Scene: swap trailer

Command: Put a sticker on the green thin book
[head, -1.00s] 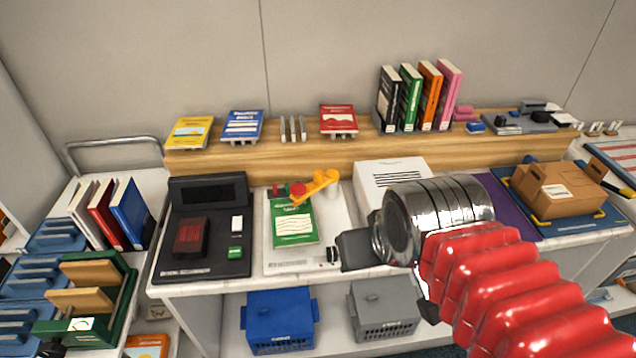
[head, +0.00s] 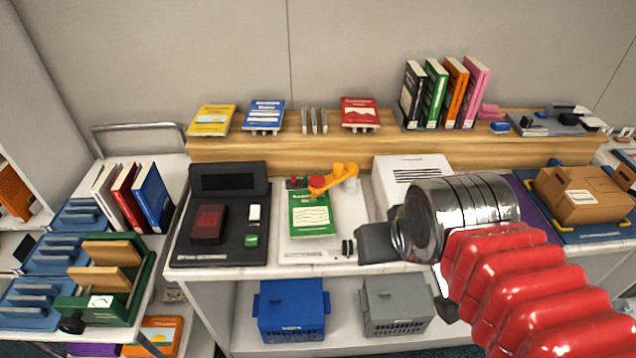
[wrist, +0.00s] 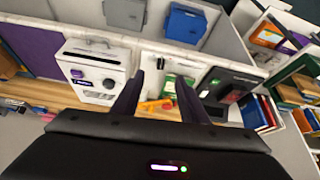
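The green thin book (head: 313,215) lies face up on a white stand (head: 295,252) at the middle of the bench; its cover has a white panel with wavy lines. An orange arm (head: 338,178) with a red knob (head: 317,182) sits over its back edge. In the wrist view the green book (wrist: 185,84) is partly hidden behind a finger. My gripper (head: 372,243) is right of the book, apart from it; its fingertips are unclear in the head view. In the wrist view my gripper (wrist: 158,95) has its two fingers spread, with nothing between them. I cannot make out a loose sticker.
A black device (head: 222,215) stands left of the book, and a white box (head: 412,168) stands behind my gripper. Upright books (head: 440,95) and a wooden shelf (head: 290,150) are at the back. Blue (head: 292,310) and grey bins (head: 396,305) sit below.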

